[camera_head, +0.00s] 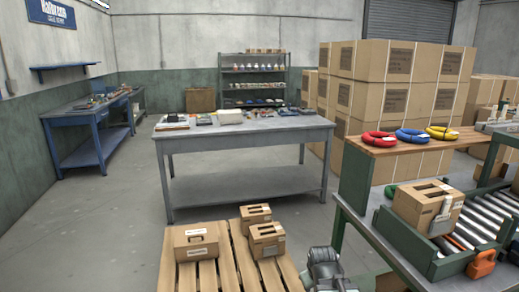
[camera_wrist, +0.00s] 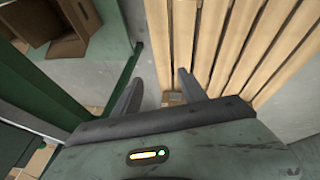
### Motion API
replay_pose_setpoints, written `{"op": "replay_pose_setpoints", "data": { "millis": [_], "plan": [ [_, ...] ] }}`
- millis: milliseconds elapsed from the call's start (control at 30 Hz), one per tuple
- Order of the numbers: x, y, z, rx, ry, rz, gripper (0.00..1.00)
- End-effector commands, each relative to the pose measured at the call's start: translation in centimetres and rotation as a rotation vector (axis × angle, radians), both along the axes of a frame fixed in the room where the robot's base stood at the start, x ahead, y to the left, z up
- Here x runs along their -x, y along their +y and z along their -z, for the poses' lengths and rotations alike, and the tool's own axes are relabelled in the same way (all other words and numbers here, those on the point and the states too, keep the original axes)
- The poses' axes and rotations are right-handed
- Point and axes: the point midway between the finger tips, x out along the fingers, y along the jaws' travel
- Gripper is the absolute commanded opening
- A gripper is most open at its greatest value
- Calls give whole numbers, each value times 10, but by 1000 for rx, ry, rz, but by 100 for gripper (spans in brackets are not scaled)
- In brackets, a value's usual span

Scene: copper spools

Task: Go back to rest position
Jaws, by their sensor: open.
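My gripper (camera_wrist: 160,74) is open in the wrist view. Its two grey fingers are spread apart with nothing between them. It points down over the gap beside the slatted wooden pallet (camera_wrist: 232,40), with bare floor and a small brown patch showing beyond the fingers. In the head view, a dark part of my arm shows at the bottom edge, just right of the pallet (camera_head: 232,262); the fingers cannot be made out there. Red (camera_head: 379,139), blue (camera_head: 411,136) and yellow (camera_head: 441,132) spools lie in a row on a wooden shelf top.
Several cardboard boxes (camera_head: 197,242) sit on the pallet. Right, a green bench holds a box (camera_head: 428,205) beside a roller conveyor (camera_head: 494,214) and an orange object (camera_head: 481,264). A grey table (camera_head: 245,137) stands behind the pallet. Open floor (camera_head: 110,230) lies left.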

Motion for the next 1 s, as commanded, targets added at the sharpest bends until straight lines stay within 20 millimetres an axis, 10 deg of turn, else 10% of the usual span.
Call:
{"op": "replay_pose_setpoints", "data": {
  "millis": [267,733,1000],
  "plan": [
    [108,24,25,-181,443,378,50],
    [105,24,-123,-182,426,385,50],
    [104,23,-138,-182,426,384,50]
  ]
}}
